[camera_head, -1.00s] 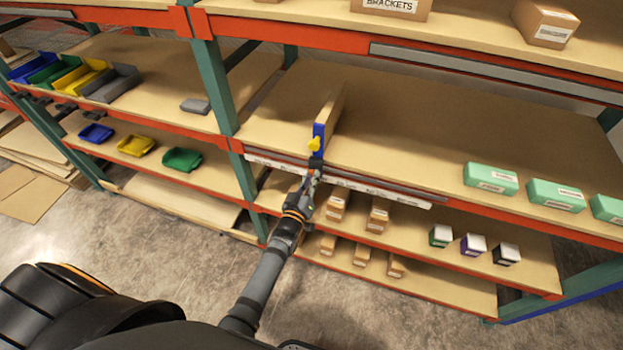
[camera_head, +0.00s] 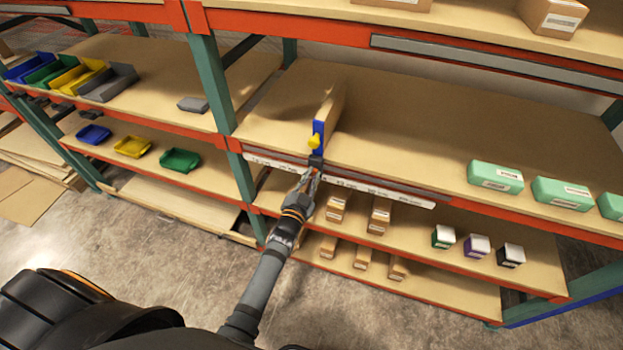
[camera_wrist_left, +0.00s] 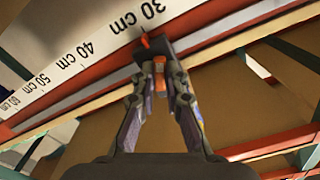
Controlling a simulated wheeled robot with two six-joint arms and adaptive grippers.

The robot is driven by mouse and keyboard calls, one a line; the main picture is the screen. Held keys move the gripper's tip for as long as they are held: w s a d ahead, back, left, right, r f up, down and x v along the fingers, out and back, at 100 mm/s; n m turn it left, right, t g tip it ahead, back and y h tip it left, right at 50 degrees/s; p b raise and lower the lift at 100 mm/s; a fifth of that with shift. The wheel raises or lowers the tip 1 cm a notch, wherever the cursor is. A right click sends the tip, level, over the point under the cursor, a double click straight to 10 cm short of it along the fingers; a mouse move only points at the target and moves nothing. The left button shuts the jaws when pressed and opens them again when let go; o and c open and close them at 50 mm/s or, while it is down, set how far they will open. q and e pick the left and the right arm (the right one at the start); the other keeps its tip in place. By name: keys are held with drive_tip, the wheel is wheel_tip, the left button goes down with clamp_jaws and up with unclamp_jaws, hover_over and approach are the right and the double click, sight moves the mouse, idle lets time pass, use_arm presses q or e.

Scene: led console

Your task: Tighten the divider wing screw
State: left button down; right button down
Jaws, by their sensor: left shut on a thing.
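The divider (camera_head: 331,108) is a thin light-brown board standing upright on the middle shelf, with a blue clamp (camera_head: 318,133) at its front end. The yellow wing screw (camera_head: 314,142) sits on the clamp's front. My left gripper (camera_head: 316,171) is just below the screw at the shelf's front edge, apart from the screw. It is shut on a dark slider block, which shows in the left wrist view (camera_wrist_left: 153,49) with a red pointer near the 30 cm mark of the white scale (camera_wrist_left: 85,52). The fingertips partly hide the grip. My right gripper is not in view.
Green boxes (camera_head: 495,177) stand at the right of the shelf. Small cartons (camera_head: 379,216) are on the shelf below. A teal upright (camera_head: 210,85) stands left of the divider.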

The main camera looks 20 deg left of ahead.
use_arm(q)
drive_tip(key=shift+s+f+m, duration=0.15)
drive_tip(key=shift+f+m, duration=0.3)
drive_tip(key=shift+m, duration=0.65)
drive_tip(key=c, duration=1.6)
unclamp_jaws()
drive_tip(key=shift+r, duration=0.1)
drive_tip(key=shift+o, duration=1.1)
drive_tip(key=shift+s+r, duration=0.1)
drive_tip(key=shift+r, duration=0.1)
drive_tip(key=s, duration=1.2)
drive_tip(key=shift+a, duration=0.2)
